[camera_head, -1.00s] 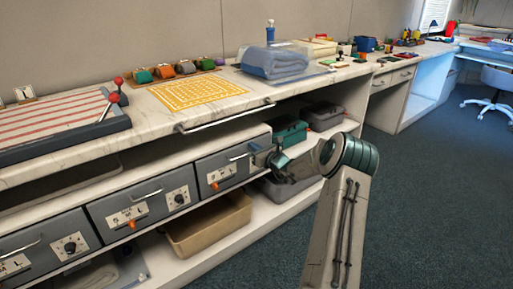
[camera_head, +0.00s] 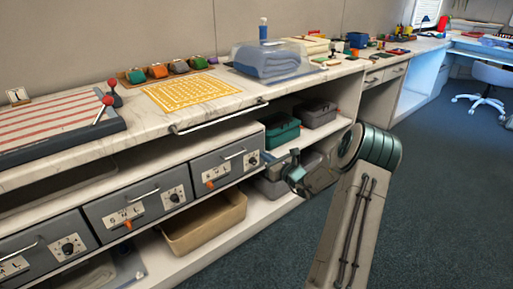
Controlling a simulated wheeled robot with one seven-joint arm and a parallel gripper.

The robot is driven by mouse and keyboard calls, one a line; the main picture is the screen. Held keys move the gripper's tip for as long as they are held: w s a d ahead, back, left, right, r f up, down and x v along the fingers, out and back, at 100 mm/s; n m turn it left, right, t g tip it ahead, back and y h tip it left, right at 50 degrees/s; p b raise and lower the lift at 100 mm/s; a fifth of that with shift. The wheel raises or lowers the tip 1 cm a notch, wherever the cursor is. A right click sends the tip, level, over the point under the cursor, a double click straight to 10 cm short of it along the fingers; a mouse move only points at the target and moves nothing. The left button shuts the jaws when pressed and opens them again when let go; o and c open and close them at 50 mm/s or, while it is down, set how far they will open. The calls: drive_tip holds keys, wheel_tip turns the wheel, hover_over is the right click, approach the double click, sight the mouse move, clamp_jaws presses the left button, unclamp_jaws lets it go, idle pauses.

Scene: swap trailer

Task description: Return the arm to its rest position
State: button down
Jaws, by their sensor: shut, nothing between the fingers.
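My arm rises from the bottom right of the head view and bends at its dark, teal-ringed joint. My gripper (camera_head: 270,158) points left, toward the front of the counter unit. It is shut and empty, and its fingertips look small and partly blurred. It appears to be just right of the rightmost grey drawer (camera_head: 222,172), apart from that drawer's handle. The arm hides part of the lower shelf and the bins behind it.
The marble counter (camera_head: 140,138) bears a striped board (camera_head: 55,130), a yellow patterned mat (camera_head: 190,93) and a folded blue towel (camera_head: 270,60) under a clear cover. A teal bin (camera_head: 281,130) and a tan bin (camera_head: 205,225) sit on shelves. Dark carpet (camera_head: 440,200) lies open at right.

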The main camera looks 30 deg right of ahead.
drive_tip(key=s+a+r+n+g+y+p, duration=0.2)
drive_tip(key=s+a+r+n+g+p, duration=0.25)
drive_tip(key=a+r+n, duration=0.35)
drive_tip(key=s+a+r+n+g+y+p, duration=0.2)
drive_tip(key=s+a+r+n+g+p, duration=0.3)
drive_tip(key=a, duration=0.6)
drive_tip(key=s+a+r+n+g+y+p, duration=0.2)
drive_tip(key=s+a+r+n+g+p, duration=0.15)
drive_tip(key=s+a+r+n, duration=0.45)
drive_tip(key=s+a+r+n+g+h+p, duration=0.1)
drive_tip(key=s+r+n+h+p, duration=0.8)
drive_tip(key=s+r+n+p, duration=0.3)
drive_tip(key=s+r+p, duration=0.3)
drive_tip(key=s+r, duration=0.1)
drive_tip(key=s, duration=0.2)
drive_tip(key=shift+s+r+n+g, duration=0.3)
drive_tip(key=shift+r+g, duration=0.05)
drive_tip(key=shift+g, duration=0.05)
